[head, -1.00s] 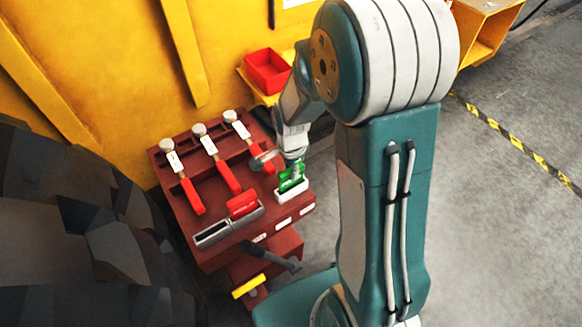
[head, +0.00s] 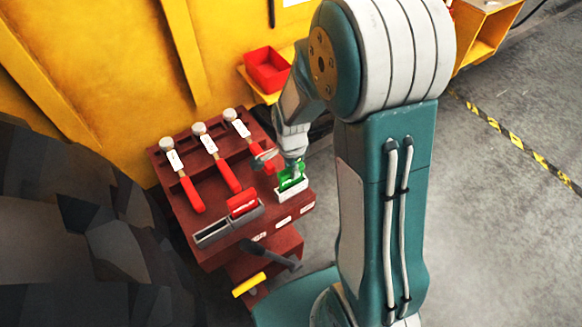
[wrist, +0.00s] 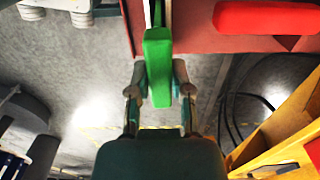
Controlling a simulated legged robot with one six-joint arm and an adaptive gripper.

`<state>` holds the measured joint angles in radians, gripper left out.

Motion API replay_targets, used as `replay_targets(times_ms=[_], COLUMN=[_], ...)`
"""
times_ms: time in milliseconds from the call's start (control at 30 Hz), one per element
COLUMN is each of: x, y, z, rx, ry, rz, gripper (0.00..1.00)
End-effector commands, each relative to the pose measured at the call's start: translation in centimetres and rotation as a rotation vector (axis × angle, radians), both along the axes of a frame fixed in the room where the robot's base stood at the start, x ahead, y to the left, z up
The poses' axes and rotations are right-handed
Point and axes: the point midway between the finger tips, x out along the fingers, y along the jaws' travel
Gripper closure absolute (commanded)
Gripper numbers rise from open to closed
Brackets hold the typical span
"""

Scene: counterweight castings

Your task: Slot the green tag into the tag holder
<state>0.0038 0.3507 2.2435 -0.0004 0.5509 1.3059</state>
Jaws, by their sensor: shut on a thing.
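My gripper (head: 292,161) is shut on the green tag (head: 291,180), at the right end of the dark red bench. The wrist view shows the tag (wrist: 158,65) between both fingers (wrist: 160,78). The tag's lower part meets a small white box (head: 292,194). I cannot tell how deep it sits in the box. A grey two-slot holder (head: 212,236) lies to the left of it on the bench. A red tag (head: 242,203) stands in its right slot; its left slot looks dark and empty.
Several red-handled tools (head: 191,195) with white labels lie along the bench (head: 185,222) to the left. A red bin (head: 267,70) is behind. A black-headed hammer (head: 270,255) and a yellow handle (head: 249,285) are below the front. Dark rock-like castings (head: 100,245) stand at left.

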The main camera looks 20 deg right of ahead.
Motion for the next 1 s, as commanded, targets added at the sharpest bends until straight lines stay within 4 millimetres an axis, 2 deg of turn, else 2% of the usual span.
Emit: replay_targets(times_ms=[67,100,167,533,633,767,1000], x=[0.0,0.0,0.0,0.0,0.1,0.2,0.2], y=[0.0,0.0,0.0,0.0,0.0,0.0,0.1], z=[-0.1,-0.1,-0.1,0.0,0.5,2.5,7.5], rx=[0.0,0.0,0.0,0.0,0.0,0.0,0.0], ry=[0.0,0.0,0.0,0.0,-0.003,-0.006,-0.006], rz=[0.0,0.0,0.0,0.0,0.0,0.0,0.0], gripper=[1.0,0.6,0.33,0.33,0.33,0.33,0.33])
